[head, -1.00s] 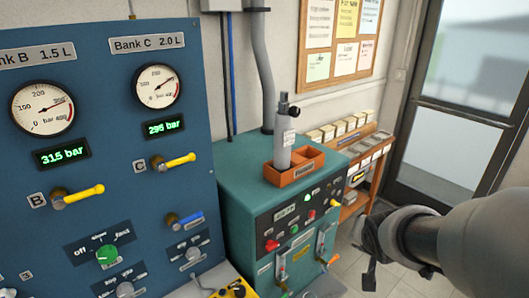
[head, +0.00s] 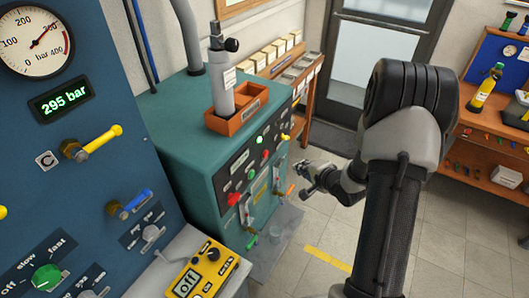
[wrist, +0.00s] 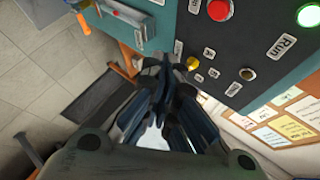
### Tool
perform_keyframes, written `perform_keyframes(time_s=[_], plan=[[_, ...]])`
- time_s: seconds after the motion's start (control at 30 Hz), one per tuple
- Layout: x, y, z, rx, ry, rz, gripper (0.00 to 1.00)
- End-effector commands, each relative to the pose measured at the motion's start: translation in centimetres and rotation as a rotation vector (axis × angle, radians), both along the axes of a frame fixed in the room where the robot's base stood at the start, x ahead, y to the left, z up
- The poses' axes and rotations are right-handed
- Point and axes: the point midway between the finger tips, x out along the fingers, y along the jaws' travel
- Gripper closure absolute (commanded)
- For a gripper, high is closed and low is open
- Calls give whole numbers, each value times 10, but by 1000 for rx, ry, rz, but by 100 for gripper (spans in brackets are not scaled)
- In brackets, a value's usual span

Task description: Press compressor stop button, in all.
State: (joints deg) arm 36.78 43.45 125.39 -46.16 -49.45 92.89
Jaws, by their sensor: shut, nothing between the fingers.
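The teal compressor cabinet (head: 150,120) stands left of centre in the head view, with a dark control panel on its front. A red button (head: 234,199) sits low on the panel and a green one (head: 251,174) beside it. Their labels are too small to read there. In the wrist view, a round red control (wrist: 219,10) is at the top edge, left of a lit green lamp (wrist: 309,16) labelled "Run". The red one's label is cut off. My gripper (head: 304,180) is shut and empty, in front of the cabinet, apart from it. Its fingers (wrist: 165,75) point toward the panel's yellow control (wrist: 192,62).
An orange tray (head: 236,122) with a grey cylinder (head: 220,75) is on the cabinet top. The blue gauge panel (head: 60,150) stands left, with a yellow device (head: 205,272) at its foot. A wooden workbench (head: 480,130) is at right. Floor between is open.

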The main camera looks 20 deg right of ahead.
Motion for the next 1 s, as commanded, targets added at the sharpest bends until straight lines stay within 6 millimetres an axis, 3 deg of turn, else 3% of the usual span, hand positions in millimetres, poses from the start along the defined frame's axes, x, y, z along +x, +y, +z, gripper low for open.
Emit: perform_keyframes(time_s=[0.37,1.0], plan=[[4,3,0,-3,-1,2,100],[64,50,1,-4,1,3,100]])
